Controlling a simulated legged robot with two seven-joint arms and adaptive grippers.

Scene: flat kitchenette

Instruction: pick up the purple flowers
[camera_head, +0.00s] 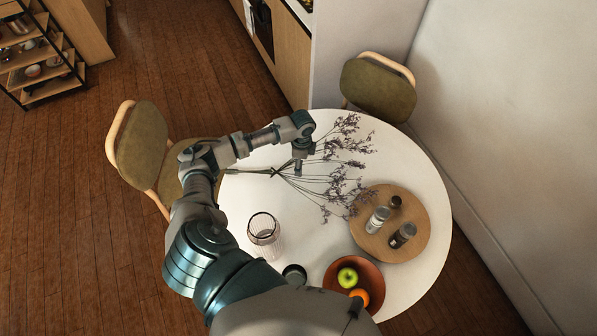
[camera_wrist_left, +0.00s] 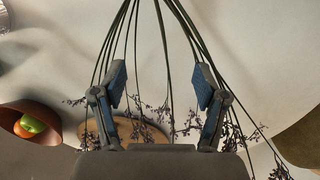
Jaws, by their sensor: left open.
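The purple flowers (camera_head: 338,190) lie on the round white table (camera_head: 240,205), their thin dark stems gathered toward the left and their blossoms fanned out to the right. My left gripper (camera_head: 299,168) is over the stems, just right of where they gather. In the left wrist view my left gripper (camera_wrist_left: 160,85) is open, its two blue-padded fingers apart. The dark stems (camera_wrist_left: 166,45) run between and around the fingers there. Some of the stems and blossoms are hidden behind the gripper body. I cannot tell whether the fingers touch any stem.
A ribbed glass vase (camera_head: 264,232) stands left of a round wooden board (camera_head: 412,245) with small shakers. A brown bowl (camera_head: 374,283) holds an apple and an orange. Chairs (camera_head: 142,143) (camera_head: 378,90) stand at the table's left and far sides.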

